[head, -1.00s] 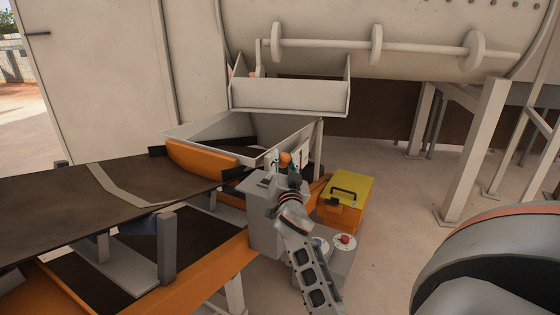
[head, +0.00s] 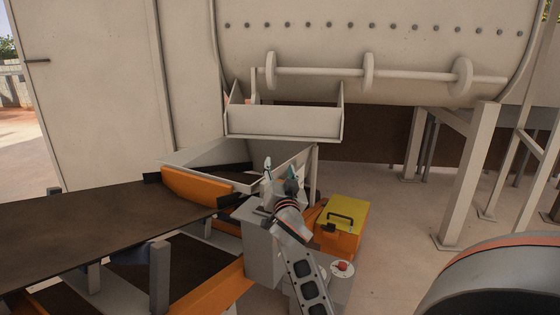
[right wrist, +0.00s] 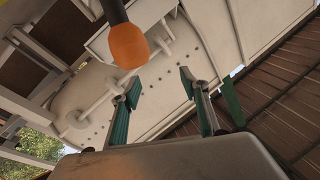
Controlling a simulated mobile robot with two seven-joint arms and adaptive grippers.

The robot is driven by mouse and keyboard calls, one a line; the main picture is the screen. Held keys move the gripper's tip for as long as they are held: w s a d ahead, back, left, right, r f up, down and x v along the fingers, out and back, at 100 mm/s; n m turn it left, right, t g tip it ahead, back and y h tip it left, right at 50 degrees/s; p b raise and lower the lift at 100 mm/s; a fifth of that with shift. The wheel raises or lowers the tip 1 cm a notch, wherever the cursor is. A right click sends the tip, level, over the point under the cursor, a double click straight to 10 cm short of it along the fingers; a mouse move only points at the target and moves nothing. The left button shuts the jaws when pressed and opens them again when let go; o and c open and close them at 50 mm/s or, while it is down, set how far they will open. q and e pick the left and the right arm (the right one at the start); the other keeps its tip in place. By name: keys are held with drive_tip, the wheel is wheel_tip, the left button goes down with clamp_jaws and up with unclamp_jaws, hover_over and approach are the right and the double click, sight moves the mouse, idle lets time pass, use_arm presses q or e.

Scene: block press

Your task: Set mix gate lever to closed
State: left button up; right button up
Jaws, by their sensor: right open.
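The mix gate lever shows in the right wrist view as an orange knob (right wrist: 128,45) on a black stem coming down from the top edge. It is not visible in the head view, where my right gripper covers that area. My right gripper (head: 281,174) is raised above the grey box (head: 262,240) beside the hopper. In the right wrist view the gripper (right wrist: 160,80) is open with nothing between its green-padded fingers. The knob appears beyond and to the left of the fingertips, apart from them. The lever's set position cannot be told. My left gripper is not in view.
The hopper (head: 215,160) and conveyor belt (head: 75,225) lie left of my right gripper. A yellow-and-orange case (head: 343,225) stands close on its right, with a red button (head: 342,266) in front. A large drum (head: 370,50) is above.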

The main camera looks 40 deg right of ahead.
drive_tip(key=shift+r, duration=1.9)
